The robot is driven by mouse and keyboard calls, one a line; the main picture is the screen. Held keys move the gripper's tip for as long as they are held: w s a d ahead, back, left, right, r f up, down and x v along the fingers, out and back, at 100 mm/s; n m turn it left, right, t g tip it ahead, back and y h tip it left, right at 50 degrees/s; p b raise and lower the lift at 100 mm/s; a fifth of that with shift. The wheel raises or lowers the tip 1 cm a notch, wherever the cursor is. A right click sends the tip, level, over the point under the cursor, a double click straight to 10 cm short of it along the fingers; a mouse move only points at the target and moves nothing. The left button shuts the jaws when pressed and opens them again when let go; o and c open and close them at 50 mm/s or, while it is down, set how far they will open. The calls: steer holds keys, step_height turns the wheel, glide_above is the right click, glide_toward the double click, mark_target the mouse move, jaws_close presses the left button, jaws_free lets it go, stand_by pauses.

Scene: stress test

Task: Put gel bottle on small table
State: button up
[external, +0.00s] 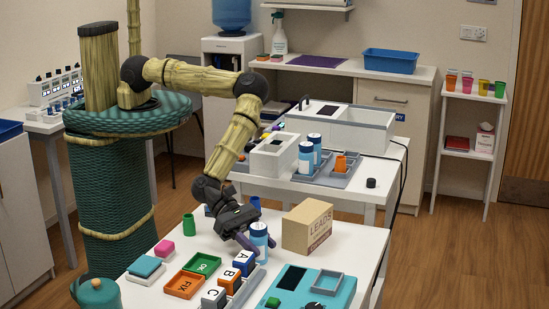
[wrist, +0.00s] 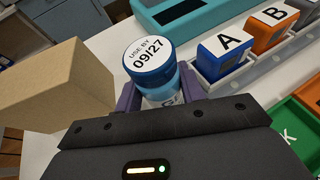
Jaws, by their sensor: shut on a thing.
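The gel bottle (external: 260,236) is blue and white and upright over the front white table. In the wrist view the bottle (wrist: 150,62) shows a blue cap with a "USE BY 09/27" top and part of a label starting with G. My gripper (external: 257,243) is shut around its body, with a purple finger on each side in the wrist view (wrist: 158,90). I cannot tell if its base touches the tabletop. A small white table (external: 367,186) stands behind, and a narrow white stand (external: 466,156) stands at right; which one the task means is unclear.
A cardboard box (external: 308,228) stands close beside the bottle. Lettered blocks (external: 243,263), a teal device (external: 303,290) and green and orange trays (external: 185,285) crowd the front table (external: 352,247). The rear table holds machines and two blue-capped bottles (external: 306,160); cups fill part of the stand's top.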

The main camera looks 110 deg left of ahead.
step_height(320, 180, up, 10)
steer(key=shift+r+b, duration=0.1)
steer(key=shift+b, duration=0.8)
steer(key=s+d+r+m+g+h, duration=0.25)
steer(key=s+d+r, duration=0.25)
steer(key=s+d, duration=0.5)
steer(key=s+d+r+m+g+h, duration=0.1)
steer(key=s+d+r+m+h, duration=0.35)
steer(key=s, duration=1.05)
steer(key=s+r+m+g, duration=0.2)
steer(key=s+r+g, duration=0.1)
steer(key=s, duration=1)
steer(key=s+r+m+g+h, duration=0.1)
steer(key=s+r+m+g, duration=0.1)
steer(key=s, duration=1.2)
steer(key=shift+d+r+m+g, duration=0.3)
steer(key=shift+d+r+g, duration=0.1)
steer(key=shift+r+g, duration=0.35)
steer(key=shift+w+f, duration=0.1)
steer(key=shift+w, duration=0.05)
